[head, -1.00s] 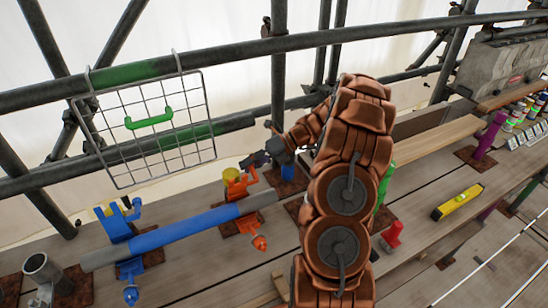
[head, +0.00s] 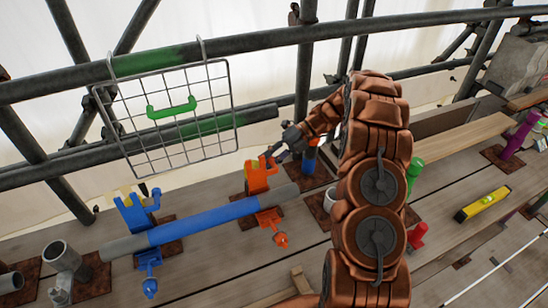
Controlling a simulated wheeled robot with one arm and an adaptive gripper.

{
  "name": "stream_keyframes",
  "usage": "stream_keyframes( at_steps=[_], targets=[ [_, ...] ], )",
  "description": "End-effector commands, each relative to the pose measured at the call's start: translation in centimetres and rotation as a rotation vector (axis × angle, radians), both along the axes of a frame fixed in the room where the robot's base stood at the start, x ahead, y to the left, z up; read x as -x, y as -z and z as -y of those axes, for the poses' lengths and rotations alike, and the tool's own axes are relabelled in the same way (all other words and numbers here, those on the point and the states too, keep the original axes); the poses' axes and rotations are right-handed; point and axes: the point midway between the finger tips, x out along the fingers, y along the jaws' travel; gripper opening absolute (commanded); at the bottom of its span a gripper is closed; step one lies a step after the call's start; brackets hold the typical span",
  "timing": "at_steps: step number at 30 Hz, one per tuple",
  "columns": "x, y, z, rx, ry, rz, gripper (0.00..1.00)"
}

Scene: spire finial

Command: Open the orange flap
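The orange flap (head: 261,178) belongs to an orange clamp (head: 268,217) around a blue tube (head: 205,220) on the plank deck. The flap appears raised behind the tube, with its broad face showing. An orange knob (head: 281,240) hangs on the near side. My gripper (head: 272,158) is at the flap's upper right edge, touching or very close; contact is unclear. Its fingers are small and dark, so whether they are open or shut cannot be told. A similar blue clamp (head: 133,215) sits farther left on the tube.
A blue post (head: 310,158) stands just right of my gripper. A red fitting (head: 417,238) and yellow level (head: 482,204) lie to the right. Front planks are largely clear.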

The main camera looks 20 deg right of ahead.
Motion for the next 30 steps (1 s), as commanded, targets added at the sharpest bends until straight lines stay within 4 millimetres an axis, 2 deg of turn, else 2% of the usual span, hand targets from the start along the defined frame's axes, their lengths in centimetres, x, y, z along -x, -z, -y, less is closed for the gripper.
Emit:
stream_keyframes(
  at_steps=[7, 8, 15, 25, 30],
  targets=[
    [0.14, 0.26, -0.04, 0.002, -0.003, -0.004, 0.0],
    [0.14, 0.26, -0.03, 0.002, -0.003, -0.004, 0.28],
    [0.1, 0.14, 0.09, 0.0, 0.0, -0.001, 0.53],
    [0.05, 0.03, 0.2, 0.0, 0.002, 0.0, 0.54],
    [-0.06, -0.27, 0.87, 0.0, 0.004, 0.002, 0.54]
  ],
)
